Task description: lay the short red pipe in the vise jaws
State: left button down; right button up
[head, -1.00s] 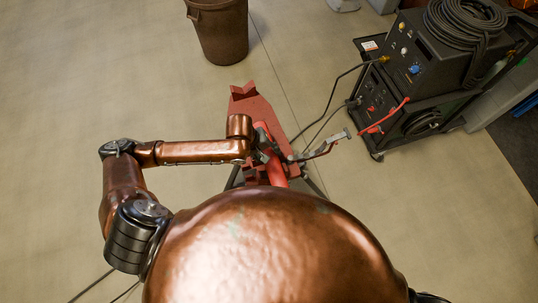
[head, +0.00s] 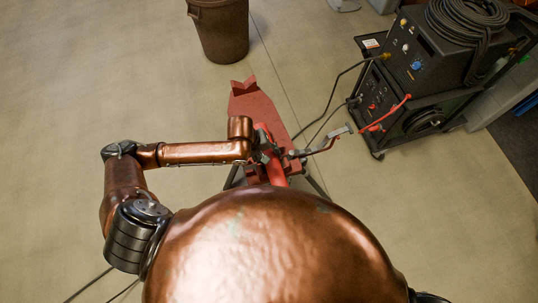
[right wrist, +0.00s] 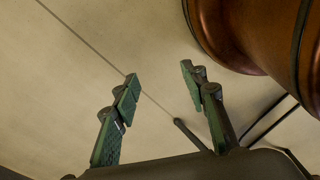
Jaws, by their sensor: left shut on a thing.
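The short red pipe (head: 277,170) is a bright red tube in the head view, just in front of my copper body. My left gripper (head: 268,154) is shut on it, with the arm reaching in from the left. The duller red vise stand (head: 252,103) is right under and beyond the pipe. The gripper and my body hide part of the vise, so I cannot tell whether the pipe touches the jaws. In the right wrist view my right gripper (right wrist: 162,82) is open and empty above bare floor.
A black welding machine (head: 405,75) on a cart stands at the right, with cables trailing towards the vise. A clamp-like metal piece with a red lead (head: 325,145) lies right of the vise. A brown bin (head: 220,30) stands behind. The floor at left is mostly clear.

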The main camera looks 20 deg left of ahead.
pick_arm(q)
jog(key=shift+r, duration=0.15)
jog(key=shift+p, duration=0.35)
jog(key=shift+s+p, duration=0.1)
jog(key=shift+p, duration=0.2)
jog(key=shift+d, duration=0.1)
pick_arm(e)
jog(key=shift+s+d+r, duration=0.2)
jog(key=shift+s+r, duration=0.45)
jog(key=shift+r, duration=0.05)
pick_arm(q)
jog(key=c, duration=1.4)
grip_release()
jog(key=shift+c, duration=0.2)
jog(key=o, duration=0.4)
pick_arm(e)
jog(key=shift+a, duration=0.25)
